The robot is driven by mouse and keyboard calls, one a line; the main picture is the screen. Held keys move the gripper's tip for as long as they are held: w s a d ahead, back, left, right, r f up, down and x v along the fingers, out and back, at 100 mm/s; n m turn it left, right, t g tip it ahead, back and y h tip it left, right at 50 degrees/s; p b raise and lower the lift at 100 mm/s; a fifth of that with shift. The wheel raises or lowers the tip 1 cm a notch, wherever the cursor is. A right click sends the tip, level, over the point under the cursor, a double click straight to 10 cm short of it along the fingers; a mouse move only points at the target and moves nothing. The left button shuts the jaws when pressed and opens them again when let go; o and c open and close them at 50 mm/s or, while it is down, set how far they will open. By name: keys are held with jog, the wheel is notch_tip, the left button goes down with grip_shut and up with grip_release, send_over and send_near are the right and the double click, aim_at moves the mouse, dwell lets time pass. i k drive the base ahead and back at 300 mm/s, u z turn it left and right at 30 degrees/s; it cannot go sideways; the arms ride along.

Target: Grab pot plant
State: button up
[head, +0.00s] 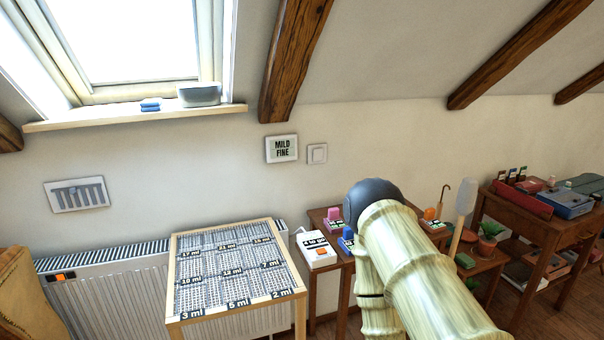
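A small pot plant with green leaves in a terracotta-coloured pot (487,246) stands at the right in the head view. It is on a low brown wooden table (484,265), beside a pale upright paddle-shaped object (466,196). My arm crosses the middle of the picture, to the left of the plant and apart from it in the picture. My gripper is not in view.
A patterned, labelled table (235,310) stands before a radiator (120,297). A small table behind my arm holds a white box (317,250) and small coloured items. A wooden shelf table (545,232) with boxes stands close to the plant's right.

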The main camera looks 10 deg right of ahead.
aim_at(488, 240)
jog(key=i, duration=0.5)
jog(key=z, duration=2.5)
jog(key=i, duration=2.85)
jog(key=u, duration=2.1)
jog(key=i, duration=0.45)
